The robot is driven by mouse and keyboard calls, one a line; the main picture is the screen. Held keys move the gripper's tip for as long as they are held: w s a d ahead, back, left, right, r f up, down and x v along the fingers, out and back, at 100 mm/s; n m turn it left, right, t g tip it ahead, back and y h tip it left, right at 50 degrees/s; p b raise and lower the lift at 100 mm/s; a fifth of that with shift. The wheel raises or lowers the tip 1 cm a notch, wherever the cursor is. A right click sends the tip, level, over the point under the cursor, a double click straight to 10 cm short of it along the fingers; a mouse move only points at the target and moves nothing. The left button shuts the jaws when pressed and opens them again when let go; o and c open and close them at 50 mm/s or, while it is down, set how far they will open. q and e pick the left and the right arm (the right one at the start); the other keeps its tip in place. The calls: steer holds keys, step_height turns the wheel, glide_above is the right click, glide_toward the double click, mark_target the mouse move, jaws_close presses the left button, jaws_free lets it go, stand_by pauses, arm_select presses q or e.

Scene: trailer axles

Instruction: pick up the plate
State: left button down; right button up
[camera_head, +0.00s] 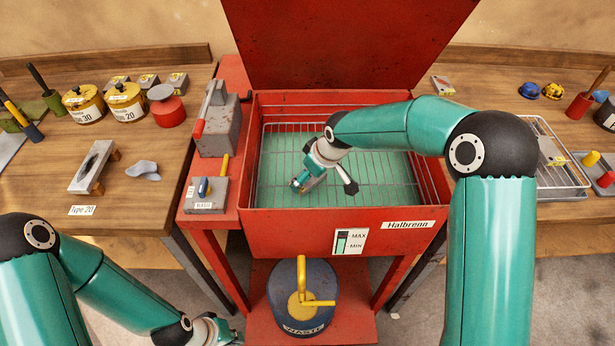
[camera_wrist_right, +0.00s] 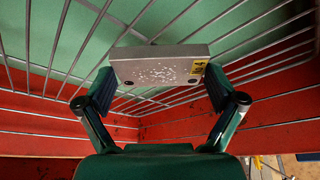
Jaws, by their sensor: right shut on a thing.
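A grey metal plate (camera_wrist_right: 160,71) with a speckled face, a small hole and a yellow label shows in the right wrist view. My right gripper (camera_wrist_right: 160,85) is shut on it, one finger at each end. In the head view my right arm reaches into the red washing tank (camera_head: 340,226), over the wire basket (camera_head: 390,190), and its wrist largely hides the plate there. In the right wrist view the basket's wires are around and beyond the plate. My left gripper (camera_head: 228,338) is low at the bottom edge, partly cut off, so its fingers are unclear.
The red lid (camera_head: 345,40) stands open behind the tank. Greenish liquid is below the basket. A wash switch box (camera_head: 206,195) is at the tank's left. A wire rack (camera_head: 570,180) holding another plate (camera_head: 551,150) is on the right bench. A waste drum (camera_head: 302,290) stands below.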

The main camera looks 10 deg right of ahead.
steer(key=shift+r, duration=0.25)
